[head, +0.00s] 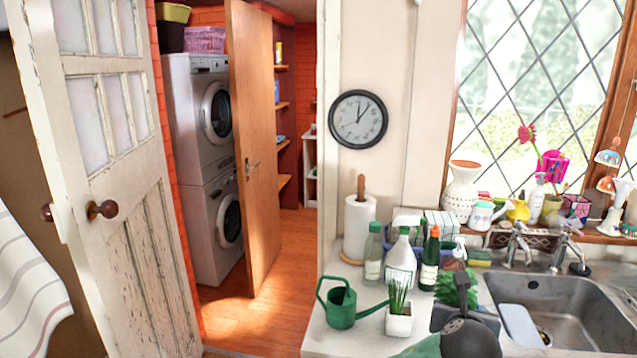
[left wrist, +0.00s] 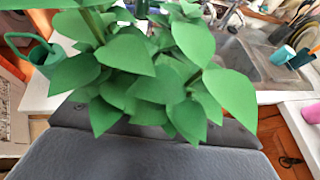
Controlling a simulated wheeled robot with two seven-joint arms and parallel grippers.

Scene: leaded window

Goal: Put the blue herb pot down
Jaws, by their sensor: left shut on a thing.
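A plant with broad green leaves (head: 457,288) stands over the counter's right part, just left of the sink. I take it to be the herb of the blue pot. The pot itself is hidden behind my gripper, so its colour and base do not show. My left gripper (head: 462,312) is dark grey and shut on the pot, below the leaves. In the left wrist view the leaves (left wrist: 150,75) fill the middle, above the dark gripper (left wrist: 165,140). I cannot tell whether the pot touches the counter. My right gripper is not in view.
On the counter (head: 340,310) stand a green watering can (head: 341,303), a white pot with thin green stems (head: 399,320) and several bottles (head: 403,255). The steel sink (head: 560,305) lies to the right. The crowded windowsill (head: 600,237) is behind. Some counter front-left is clear.

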